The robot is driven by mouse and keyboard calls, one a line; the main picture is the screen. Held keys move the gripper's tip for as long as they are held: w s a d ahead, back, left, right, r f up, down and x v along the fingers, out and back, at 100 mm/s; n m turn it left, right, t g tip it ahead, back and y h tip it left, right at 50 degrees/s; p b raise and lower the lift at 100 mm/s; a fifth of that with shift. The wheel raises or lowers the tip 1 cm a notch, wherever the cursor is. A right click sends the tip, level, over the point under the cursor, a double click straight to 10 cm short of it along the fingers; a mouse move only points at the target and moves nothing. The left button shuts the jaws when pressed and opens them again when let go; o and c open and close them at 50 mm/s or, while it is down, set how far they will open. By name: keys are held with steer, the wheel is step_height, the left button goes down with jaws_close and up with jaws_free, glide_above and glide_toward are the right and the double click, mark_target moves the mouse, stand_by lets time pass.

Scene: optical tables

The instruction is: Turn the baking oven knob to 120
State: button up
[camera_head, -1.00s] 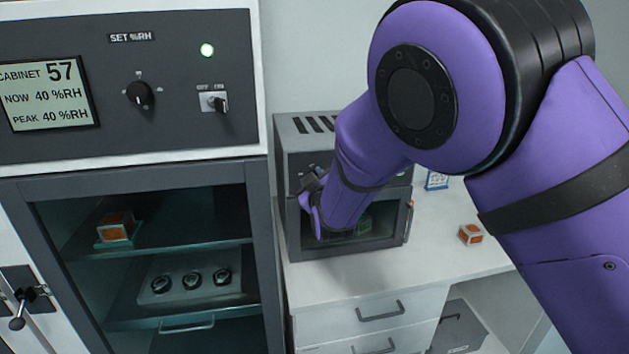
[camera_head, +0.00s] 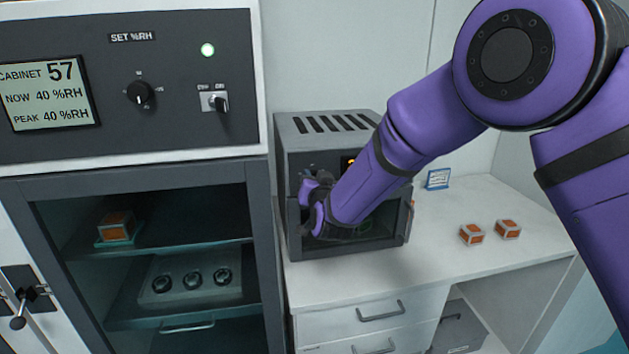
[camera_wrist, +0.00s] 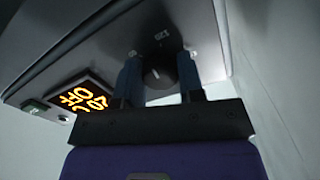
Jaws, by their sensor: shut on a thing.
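The small grey baking oven (camera_head: 290,150) stands on the white bench, with slots on its top and a dark front window. The knob is hidden behind my gripper in the head view. The orange lit display (camera_wrist: 80,98) shows beside it, its digits tilted and hard to read; it is partly covered in the head view.
A humidity cabinet (camera_head: 125,165) with a dial and a glass door stands left of the oven. Two orange-sided cubes (camera_head: 471,234) and a small blue-edged sign (camera_head: 438,179) are on the bench to the right, with free room around them.

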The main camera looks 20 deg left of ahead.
steer(key=shift+f+m, duration=0.1)
steer(key=shift+m, duration=2.1)
steer(key=o, duration=0.9)
steer(key=shift+s, duration=0.15)
steer(key=v, duration=1)
steer(key=shift+s+d, duration=0.2)
steer(key=shift+d, duration=0.05)
